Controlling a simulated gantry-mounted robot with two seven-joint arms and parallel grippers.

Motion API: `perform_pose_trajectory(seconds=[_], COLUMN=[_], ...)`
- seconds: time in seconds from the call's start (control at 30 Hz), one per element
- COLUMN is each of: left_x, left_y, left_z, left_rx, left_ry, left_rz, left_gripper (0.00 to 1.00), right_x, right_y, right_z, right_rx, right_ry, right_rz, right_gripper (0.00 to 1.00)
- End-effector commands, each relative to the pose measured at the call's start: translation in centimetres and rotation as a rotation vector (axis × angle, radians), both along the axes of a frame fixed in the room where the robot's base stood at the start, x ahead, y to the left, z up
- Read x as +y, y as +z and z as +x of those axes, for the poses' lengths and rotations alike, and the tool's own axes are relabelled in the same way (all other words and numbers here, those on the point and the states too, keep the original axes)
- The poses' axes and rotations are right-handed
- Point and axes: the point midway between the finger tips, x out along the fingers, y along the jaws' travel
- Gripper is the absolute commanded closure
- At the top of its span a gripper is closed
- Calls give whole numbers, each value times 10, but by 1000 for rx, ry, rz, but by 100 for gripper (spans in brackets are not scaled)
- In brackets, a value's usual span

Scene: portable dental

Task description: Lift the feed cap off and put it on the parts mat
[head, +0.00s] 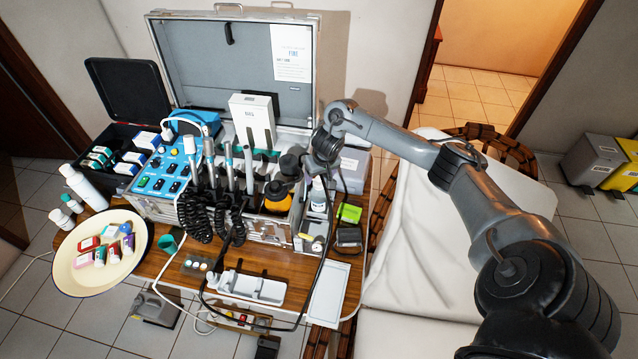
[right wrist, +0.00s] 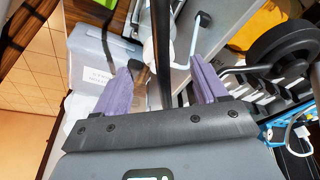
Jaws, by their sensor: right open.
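My right gripper (head: 322,150) is over the right part of the open case. In the right wrist view its two purple fingers (right wrist: 162,78) are spread apart. A dark hose or strap runs through the view between them, and I cannot tell whether it touches. A black round cap-like part (head: 291,163) sits above an amber bottle (head: 278,197), just left of the gripper; I cannot tell whether it is the feed cap. A pale flat rectangle (head: 328,293), possibly the parts mat, lies at the table's front right. My left gripper is not in view.
The open silver case (head: 280,232) holds a blue control panel (head: 165,178) and several handpieces with coiled black hoses. A white bottle (head: 318,197) stands below my gripper. A cream plate (head: 78,268) is at left. A black cable loops over the table front.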

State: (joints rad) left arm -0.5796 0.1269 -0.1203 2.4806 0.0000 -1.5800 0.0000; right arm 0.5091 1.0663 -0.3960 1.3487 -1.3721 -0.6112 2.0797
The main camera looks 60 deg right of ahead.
Motion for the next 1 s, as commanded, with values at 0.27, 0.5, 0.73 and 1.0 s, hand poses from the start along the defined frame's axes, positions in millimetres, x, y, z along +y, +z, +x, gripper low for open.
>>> perform_pose_trajectory(seconds=[0.27,0.5,0.73,1.0], left_x=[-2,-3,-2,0], left_y=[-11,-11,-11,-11], left_z=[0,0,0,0], left_rx=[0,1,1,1], left_ry=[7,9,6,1], left_rz=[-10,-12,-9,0], left_gripper=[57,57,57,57], right_x=[-7,-8,-7,-7], right_y=[-32,-35,-35,-34], right_z=[7,8,8,8], right_rx=[0,0,0,-1], right_ry=[0,1,1,0], right_rz=[0,0,0,-1], right_gripper=[28,28,51,86])
